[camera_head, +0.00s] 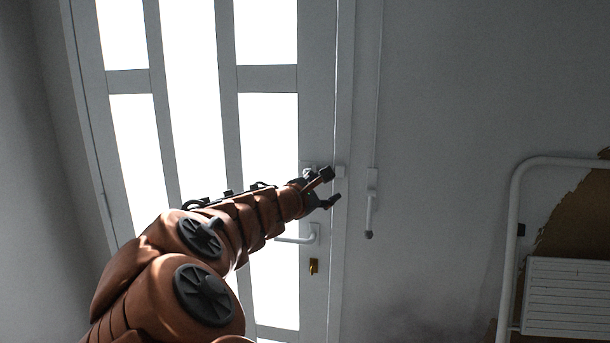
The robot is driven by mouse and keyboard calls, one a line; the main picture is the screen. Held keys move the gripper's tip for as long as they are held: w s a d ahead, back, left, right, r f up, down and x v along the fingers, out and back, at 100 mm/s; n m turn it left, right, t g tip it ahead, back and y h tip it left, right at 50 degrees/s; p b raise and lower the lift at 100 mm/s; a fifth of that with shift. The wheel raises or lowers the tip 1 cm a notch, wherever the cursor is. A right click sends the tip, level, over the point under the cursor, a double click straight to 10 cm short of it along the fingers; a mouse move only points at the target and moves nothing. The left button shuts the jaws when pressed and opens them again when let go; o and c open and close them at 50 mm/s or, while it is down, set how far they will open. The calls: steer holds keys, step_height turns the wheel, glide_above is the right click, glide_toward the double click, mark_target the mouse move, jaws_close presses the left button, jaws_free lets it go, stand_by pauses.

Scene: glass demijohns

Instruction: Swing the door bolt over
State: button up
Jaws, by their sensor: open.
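A white door (316,110) with tall bright glass panes fills the left and middle of the head view. A small white fitting (340,171) sits at the door's right edge, level with my gripper. I cannot tell whether it is part of the bolt. Right of the edge a thin vertical rod with a hanging lever (371,205) ends in a dark knob. My gripper (331,187) is open, its fingers pointing right, in front of the door edge beside the small fitting. It appears empty and left of the lever. Contact cannot be told. My wrist hides part of the door.
A white door handle (298,239) and a brass lock piece (313,267) lie below my gripper. A white tubular frame (512,220) and a slatted white panel (567,296) stand at the right. The grey wall (450,110) between is bare.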

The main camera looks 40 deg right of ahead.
steer(key=w+d+f+n+t, duration=0.15)
steer(key=w+n+t, duration=0.25)
steer(key=w+n, duration=0.55)
steer(key=shift+m, duration=0.35)
steer(key=shift+w+p+x, duration=0.2)
steer(key=shift+p+x, duration=0.15)
steer(key=shift+x, duration=1.55)
steer(key=shift+w+p+x, duration=0.2)
steer(key=shift+p+x, duration=0.15)
steer(key=shift+x, duration=1.55)
steer(key=shift+a, duration=0.2)
steer(key=shift+c, duration=0.4)
jaws_close()
